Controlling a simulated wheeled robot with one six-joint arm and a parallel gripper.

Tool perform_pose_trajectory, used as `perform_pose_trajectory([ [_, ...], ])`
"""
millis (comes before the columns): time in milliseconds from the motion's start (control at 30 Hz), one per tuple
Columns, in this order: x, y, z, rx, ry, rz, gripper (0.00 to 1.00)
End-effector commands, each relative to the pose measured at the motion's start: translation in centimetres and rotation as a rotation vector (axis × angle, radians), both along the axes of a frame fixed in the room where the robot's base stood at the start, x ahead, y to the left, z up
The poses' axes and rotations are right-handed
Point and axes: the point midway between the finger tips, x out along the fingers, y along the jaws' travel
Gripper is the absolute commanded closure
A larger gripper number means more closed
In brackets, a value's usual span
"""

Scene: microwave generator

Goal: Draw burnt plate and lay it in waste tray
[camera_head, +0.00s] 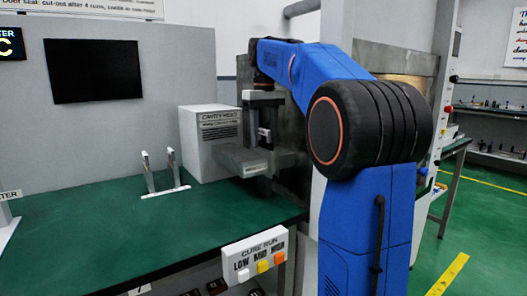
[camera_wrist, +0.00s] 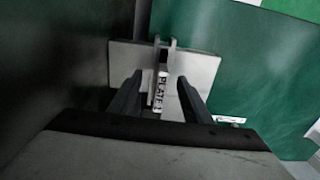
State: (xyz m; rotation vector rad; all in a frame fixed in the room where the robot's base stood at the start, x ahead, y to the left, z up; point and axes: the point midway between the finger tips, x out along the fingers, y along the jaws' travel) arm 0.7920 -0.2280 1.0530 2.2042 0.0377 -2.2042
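A grey slab-like plate (camera_head: 236,156) sticks out beside the cavity head box in the head view. In the wrist view the grey plate (camera_wrist: 205,72) has an upright handle (camera_wrist: 162,88) with a label that seems to read PLATE. My gripper (camera_wrist: 160,78) is open, with one finger on each side of this handle; gaps seem to show on both sides. In the head view my gripper (camera_head: 263,124) points down over the plate. I cannot make out burn marks. I cannot identify a waste tray in either view.
The white cavity head box (camera_head: 210,142) stands left of the plate. A two-pronged metal stand (camera_head: 160,172) is on the green bench (camera_head: 120,225). A cure run button panel (camera_head: 254,258) is at the bench's front edge. The bench middle is clear.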

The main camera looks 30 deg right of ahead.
Motion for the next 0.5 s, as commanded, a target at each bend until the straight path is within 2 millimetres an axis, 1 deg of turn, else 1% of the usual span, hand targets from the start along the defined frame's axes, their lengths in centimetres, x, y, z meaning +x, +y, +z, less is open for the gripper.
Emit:
perform_pose_trajectory([
  [33, 0.00, 0.00, 0.00, 0.000, 0.000, 0.000, 0.68],
  [67, 0.00, 0.00, 0.00, 0.000, 0.000, 0.000, 0.76],
  [100, 0.00, 0.00, 0.00, 0.000, 0.000, 0.000, 0.85],
  [167, 0.00, 0.00, 0.00, 0.000, 0.000, 0.000, 0.99],
  [500, 0.01, -0.01, 0.39, 0.000, 0.000, 0.000, 1.00],
])
